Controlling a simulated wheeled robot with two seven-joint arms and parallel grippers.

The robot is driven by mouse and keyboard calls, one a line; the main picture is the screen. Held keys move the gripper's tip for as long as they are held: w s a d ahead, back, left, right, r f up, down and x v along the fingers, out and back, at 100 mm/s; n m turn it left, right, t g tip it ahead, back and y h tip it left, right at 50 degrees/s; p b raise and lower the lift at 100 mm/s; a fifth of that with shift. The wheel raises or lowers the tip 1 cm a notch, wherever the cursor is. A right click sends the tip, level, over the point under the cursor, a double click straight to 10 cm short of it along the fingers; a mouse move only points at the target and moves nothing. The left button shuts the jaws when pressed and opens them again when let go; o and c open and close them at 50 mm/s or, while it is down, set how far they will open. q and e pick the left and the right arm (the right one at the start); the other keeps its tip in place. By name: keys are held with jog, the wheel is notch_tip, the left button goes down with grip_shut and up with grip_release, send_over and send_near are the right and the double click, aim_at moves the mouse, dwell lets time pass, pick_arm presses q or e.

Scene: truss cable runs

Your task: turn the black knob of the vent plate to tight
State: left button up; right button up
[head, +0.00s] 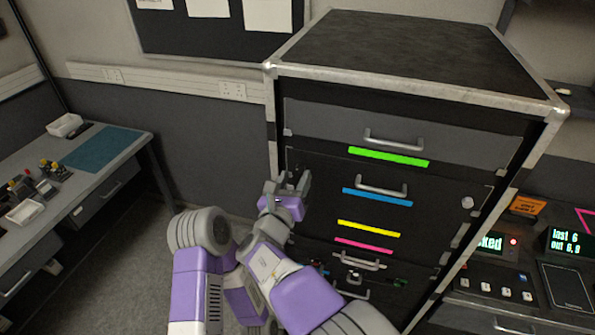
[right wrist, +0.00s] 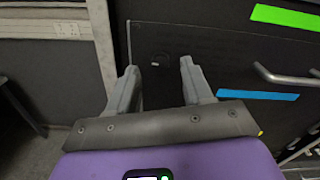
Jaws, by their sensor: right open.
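My right gripper (head: 290,183) is open in front of the left side of the dark cabinet's front. In the right wrist view its two fingers (right wrist: 158,72) stand apart with nothing between their tips. A small dark round shape (right wrist: 156,61), perhaps the black knob, shows on the dark panel beyond the fingertips, roughly in line with the gap. It is black on black, so its turn position cannot be read. No vent slots can be made out. In the head view my gripper hides this spot. My left gripper is not in view.
The metal-edged cabinet (head: 415,90) has drawer handles (head: 393,140) and green (head: 389,157), blue (head: 377,197), yellow (head: 368,228) and pink strips. A pale round knob (head: 467,202) sits at its right. A workbench (head: 110,160) stands left; a lit console (head: 490,270) stands right.

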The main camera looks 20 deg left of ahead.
aim_at(301, 167)
jog(key=shift+w, duration=1.45)
grip_shut()
jog(key=shift+f, duration=0.1)
